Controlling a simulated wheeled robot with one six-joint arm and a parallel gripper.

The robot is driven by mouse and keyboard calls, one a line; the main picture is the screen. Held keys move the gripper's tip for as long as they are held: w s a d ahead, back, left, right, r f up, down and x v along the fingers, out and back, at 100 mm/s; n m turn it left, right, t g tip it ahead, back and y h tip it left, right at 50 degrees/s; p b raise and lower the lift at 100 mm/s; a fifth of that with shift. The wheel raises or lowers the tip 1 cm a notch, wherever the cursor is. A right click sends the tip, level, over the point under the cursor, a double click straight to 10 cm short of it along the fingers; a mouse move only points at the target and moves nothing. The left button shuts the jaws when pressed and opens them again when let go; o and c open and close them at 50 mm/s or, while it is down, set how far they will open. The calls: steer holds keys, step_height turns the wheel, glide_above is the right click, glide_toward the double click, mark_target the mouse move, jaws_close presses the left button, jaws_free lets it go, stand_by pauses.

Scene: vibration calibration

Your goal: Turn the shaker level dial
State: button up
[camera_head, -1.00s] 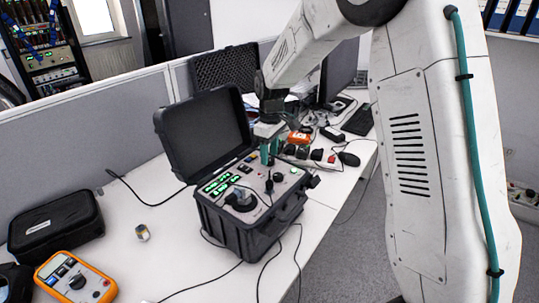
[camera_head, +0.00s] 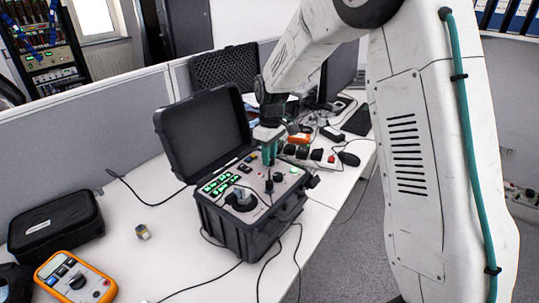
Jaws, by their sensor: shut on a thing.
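The shaker case (camera_head: 240,225) is a black open case on the white desk, with its lid raised at the back. Its grey panel (camera_head: 262,196) carries green-lit displays (camera_head: 217,184), a round mount with a metal cylinder (camera_head: 241,198), and a black knob (camera_head: 278,177). My gripper (camera_head: 268,160) points down at the far part of this panel. Its teal fingers are shut on a small control there, which I take to be the shaker level dial. The fingers hide the dial, so its setting cannot be read.
An orange multimeter (camera_head: 75,282), a black pouch (camera_head: 56,226) and a small metal piece (camera_head: 143,232) lie left of the case. Cables run across the desk. A power strip with plugs (camera_head: 318,156) and a monitor stand behind. The raised lid (camera_head: 205,132) is close to my gripper's left.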

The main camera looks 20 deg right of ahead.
mark_target(272, 158)
steer(key=m, duration=0.6)
steer(key=shift+r+m, duration=0.1)
steer(key=shift+m, duration=0.2)
steer(key=m, duration=0.5)
steer(key=shift+d+m+t, duration=0.15)
steer(key=shift+m+t, duration=0.15)
stand_by(0.3)
steer(key=o, duration=1)
steer(key=r, duration=0.7)
steer(key=shift+s+d+r, duration=0.1)
steer(key=shift+d+r, duration=0.1)
steer(key=shift+r, duration=0.15)
